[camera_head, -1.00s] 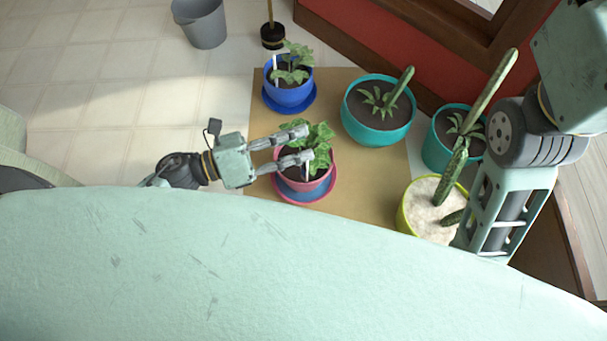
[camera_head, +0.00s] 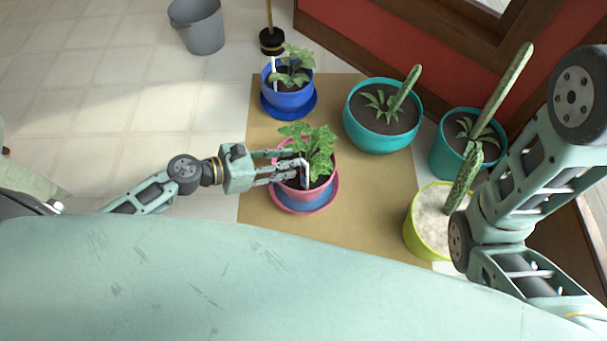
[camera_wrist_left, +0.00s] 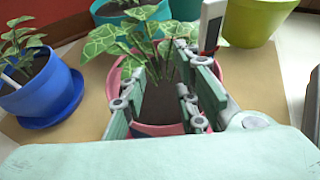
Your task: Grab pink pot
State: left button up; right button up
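The pink pot (camera_head: 325,189) holds a leafy green plant (camera_head: 318,145) and a white label. It stands on a pink saucer with a blue inside (camera_head: 318,206), on a tan mat. My left gripper (camera_head: 290,166) reaches in from the left, with its fingers at the pot's left side. In the left wrist view its two fingers (camera_wrist_left: 155,103) are apart, with dark soil and stems showing between them. The pot's pink rim (camera_wrist_left: 150,130) shows low between the fingers. Finger contact with the pot cannot be made out. My right gripper is out of view.
A blue pot (camera_head: 288,103) stands behind the pink one. A teal pot (camera_head: 375,138), another teal pot (camera_head: 452,158) and a yellow-green pot (camera_head: 428,243) stand to the right, near my right arm. A grey bucket (camera_head: 200,30) is on the tiled floor. Left floor is clear.

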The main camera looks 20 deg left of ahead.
aim_at(317, 170)
pick_arm(q)
jog(key=b+x, duration=0.1)
jog(key=x, duration=0.3)
grip_shut()
dwell(0.5)
jog(key=shift+r, duration=0.25)
